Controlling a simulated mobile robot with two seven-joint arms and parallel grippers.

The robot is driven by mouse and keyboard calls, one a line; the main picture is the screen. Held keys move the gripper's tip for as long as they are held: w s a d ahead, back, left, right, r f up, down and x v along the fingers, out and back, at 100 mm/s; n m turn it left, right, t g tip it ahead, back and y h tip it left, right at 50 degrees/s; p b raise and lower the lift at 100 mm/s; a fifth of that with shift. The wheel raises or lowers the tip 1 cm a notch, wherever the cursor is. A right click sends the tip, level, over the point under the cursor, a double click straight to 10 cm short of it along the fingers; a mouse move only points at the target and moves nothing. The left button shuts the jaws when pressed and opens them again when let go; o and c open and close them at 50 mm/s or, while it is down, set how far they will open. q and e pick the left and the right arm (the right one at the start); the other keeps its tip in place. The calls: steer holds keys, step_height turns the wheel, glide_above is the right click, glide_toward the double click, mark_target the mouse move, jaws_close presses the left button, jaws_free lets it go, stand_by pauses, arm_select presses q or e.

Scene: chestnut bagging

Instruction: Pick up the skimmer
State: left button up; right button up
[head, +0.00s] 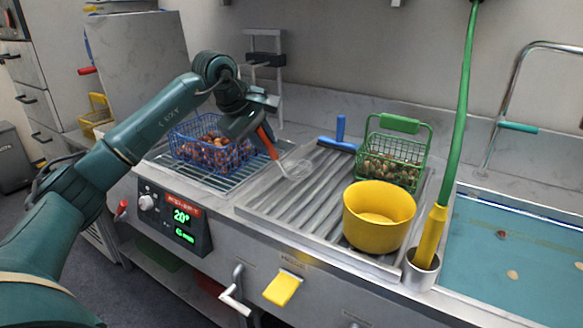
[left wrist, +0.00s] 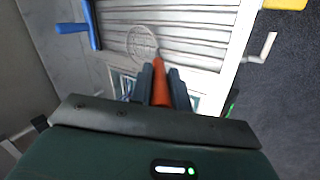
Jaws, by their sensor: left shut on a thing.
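The skimmer has an orange-red handle (head: 267,141) and a round wire mesh head (head: 297,170). My left gripper (head: 262,112) is shut on the handle, and the head hangs over the left part of the ribbed metal drainer. In the left wrist view, the orange handle (left wrist: 160,84) sits between the two dark fingers of my left gripper (left wrist: 161,78), and the round mesh head (left wrist: 142,42) shows beyond them. Whether the head touches the drainer cannot be told. My right gripper is not in either view.
A blue wire basket of chestnuts (head: 190,160) stands on the grate at left. A green-handled basket (head: 400,178), a yellow bowl (head: 378,225) and a blue-handled tool (head: 340,143) are on the drainer (head: 300,212). A green hose with yellow nozzle (head: 430,237) stands at right, beside a water basin (head: 520,250).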

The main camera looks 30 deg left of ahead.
arm_select(q)
jaws_close()
step_height(320, 180, up, 10)
steer(key=shift+p, duration=0.6)
stand_by(0.5)
